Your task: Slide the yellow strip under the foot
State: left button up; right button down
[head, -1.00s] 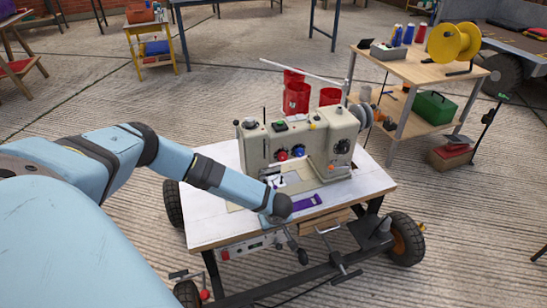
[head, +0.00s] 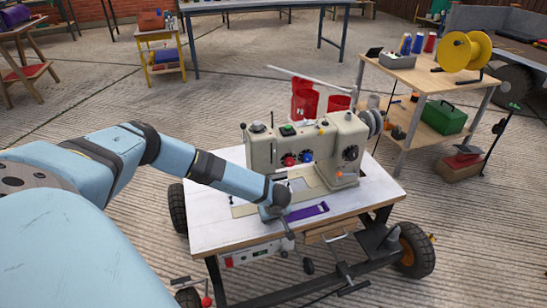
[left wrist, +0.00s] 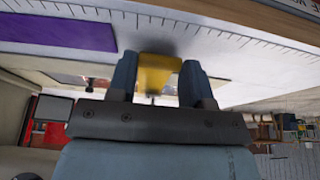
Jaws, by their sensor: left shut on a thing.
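The sewing machine (head: 300,145) stands on a white-topped wheeled table (head: 215,232). My left gripper (head: 272,213) is low over the table front, beside the machine's bed. In the left wrist view, its two fingers (left wrist: 158,78) are shut on the yellow strip (left wrist: 158,70), of which a short piece shows between them. The strip is close to a light surface with ruler marks. In the head view I cannot make out the strip; my wrist covers part of the area under the machine head, and the foot is not clearly visible. My right gripper is not in view.
A purple strip (head: 307,212) lies on the table just right of my left gripper; it also shows in the left wrist view (left wrist: 60,30). Red bins (head: 304,101) stand behind the machine. A wooden shelf table (head: 440,78) with a yellow spool (head: 459,52) stands at right.

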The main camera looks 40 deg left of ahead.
pick_arm(q)
jog(key=shift+f, duration=0.1)
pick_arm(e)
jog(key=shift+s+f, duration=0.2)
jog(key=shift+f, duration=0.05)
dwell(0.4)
pick_arm(q)
jog(key=o, duration=0.8)
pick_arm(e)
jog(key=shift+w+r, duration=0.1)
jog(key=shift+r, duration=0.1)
pick_arm(q)
jog(key=p+v, duration=0.5)
jog(key=v, duration=0.8)
jog(key=shift+r, duration=0.4)
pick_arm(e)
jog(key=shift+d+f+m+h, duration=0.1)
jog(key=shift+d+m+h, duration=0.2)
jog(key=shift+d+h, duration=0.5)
